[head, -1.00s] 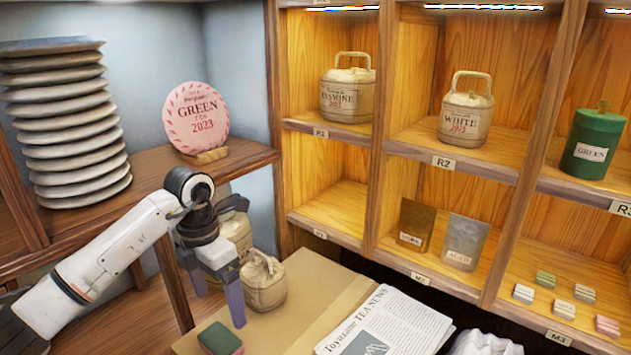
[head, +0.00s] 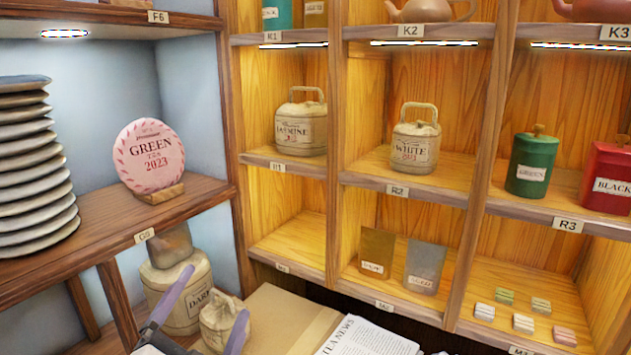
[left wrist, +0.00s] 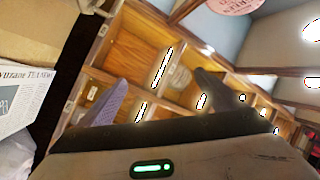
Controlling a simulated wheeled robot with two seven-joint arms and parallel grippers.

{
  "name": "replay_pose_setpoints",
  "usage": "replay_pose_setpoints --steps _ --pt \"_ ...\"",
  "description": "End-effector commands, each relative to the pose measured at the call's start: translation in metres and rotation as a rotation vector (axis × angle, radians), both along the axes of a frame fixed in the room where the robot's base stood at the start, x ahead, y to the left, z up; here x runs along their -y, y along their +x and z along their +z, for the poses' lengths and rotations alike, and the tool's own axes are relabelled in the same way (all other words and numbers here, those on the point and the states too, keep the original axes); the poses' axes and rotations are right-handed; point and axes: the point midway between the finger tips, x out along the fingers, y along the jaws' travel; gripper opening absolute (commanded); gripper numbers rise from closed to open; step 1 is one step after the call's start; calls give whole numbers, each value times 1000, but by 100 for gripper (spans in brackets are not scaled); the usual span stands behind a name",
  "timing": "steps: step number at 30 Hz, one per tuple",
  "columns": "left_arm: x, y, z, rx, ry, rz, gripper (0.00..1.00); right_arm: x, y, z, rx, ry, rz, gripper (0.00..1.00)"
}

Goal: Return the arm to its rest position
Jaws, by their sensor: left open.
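My left gripper (head: 217,293) is low in the head view, at the bottom edge left of centre, with its two purple fingers apart. The fingers also show open in the left wrist view, with nothing between them. A round pink tea cake (head: 149,156) marked "GREEN TEA 2023" stands upright on a small wooden stand (head: 160,194) on the left shelf, above and apart from the gripper. My right gripper is in neither view.
A cream jar marked DARK (head: 180,292) and a smaller jar (head: 218,325) stand close by the fingers. A newspaper (head: 368,338) lies on the counter (head: 285,315). A stack of wrapped discs (head: 35,180) stands on the left shelf (head: 95,222). Shelf compartments with canisters fill the right.

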Motion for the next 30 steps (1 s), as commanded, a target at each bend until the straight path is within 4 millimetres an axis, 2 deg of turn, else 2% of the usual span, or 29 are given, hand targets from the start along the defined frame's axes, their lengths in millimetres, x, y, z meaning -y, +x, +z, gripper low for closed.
replay_pose_setpoints --steps 1,4,6,10,15,25,26,30 --pt "-21 -14 -32 -133 -95 75 88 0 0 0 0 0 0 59" --pt "-52 -48 -94 -388 -248 202 88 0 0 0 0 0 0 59" --pt "-64 -80 -132 -560 -335 274 88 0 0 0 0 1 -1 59" --pt "-70 -136 -182 -810 -438 360 88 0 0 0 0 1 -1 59" --pt "-67 -196 -216 -1039 -511 420 88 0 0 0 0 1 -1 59" --pt "-53 -291 -243 -1373 -587 481 88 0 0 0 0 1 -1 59" --pt "-51 -294 -244 -1384 -590 480 88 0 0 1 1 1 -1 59" --pt "-43 -277 -257 -1328 -608 432 88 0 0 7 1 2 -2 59"
